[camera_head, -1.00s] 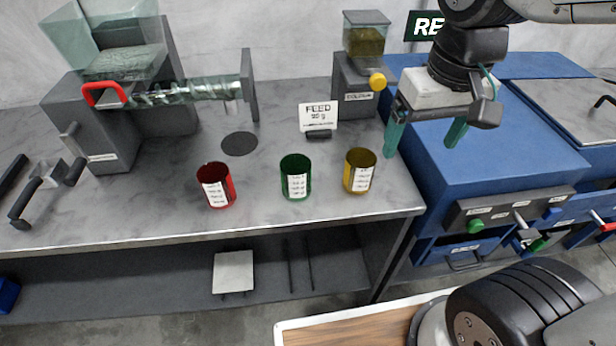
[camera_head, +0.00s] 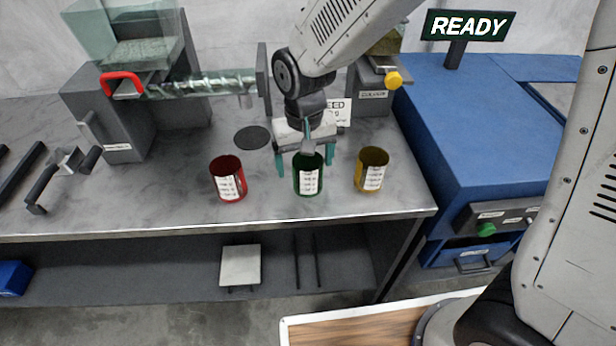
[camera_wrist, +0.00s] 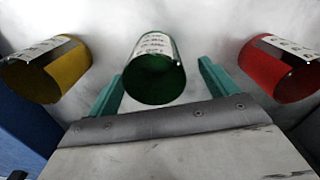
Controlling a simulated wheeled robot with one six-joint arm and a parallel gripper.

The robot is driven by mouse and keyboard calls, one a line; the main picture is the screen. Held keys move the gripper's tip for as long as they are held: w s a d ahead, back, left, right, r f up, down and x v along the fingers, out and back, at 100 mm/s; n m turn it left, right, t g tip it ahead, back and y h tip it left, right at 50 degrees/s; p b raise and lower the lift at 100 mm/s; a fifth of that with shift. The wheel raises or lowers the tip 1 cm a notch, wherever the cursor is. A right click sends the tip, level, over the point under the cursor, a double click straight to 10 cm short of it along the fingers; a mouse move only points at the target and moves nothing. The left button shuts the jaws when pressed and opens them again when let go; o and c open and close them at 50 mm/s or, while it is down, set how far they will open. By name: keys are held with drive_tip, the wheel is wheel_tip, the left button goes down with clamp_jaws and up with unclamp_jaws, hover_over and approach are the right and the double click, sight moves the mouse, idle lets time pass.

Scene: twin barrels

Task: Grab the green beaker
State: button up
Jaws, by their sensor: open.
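The green beaker (camera_head: 308,176) stands upright on the grey bench between the red and yellow beakers, with a white label on its front. My gripper (camera_head: 305,166) is open behind and above it, its teal fingers spread to the left and right of the beaker. In the wrist view the green beaker (camera_wrist: 155,72) shows its dark open mouth, ahead of and between the two teal fingers of my gripper (camera_wrist: 162,86). I see a gap on both sides. I cannot tell how far the fingers reach down along it.
The red beaker (camera_head: 228,179) stands close on the left and the yellow beaker (camera_head: 372,170) close on the right. A FEED sign (camera_head: 341,112) and a colour dispenser (camera_head: 372,88) are behind. A blue machine (camera_head: 470,150) stands right of the bench (camera_head: 130,205).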

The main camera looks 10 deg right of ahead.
drive_tip(key=f, duration=0.4)
drive_tip(key=shift+s+d+f, duration=0.15)
drive_tip(key=shift+d+f, duration=0.15)
drive_tip(key=shift+f, duration=0.1)
drive_tip(key=c, duration=1.1)
drive_tip(key=shift+r, duration=0.15)
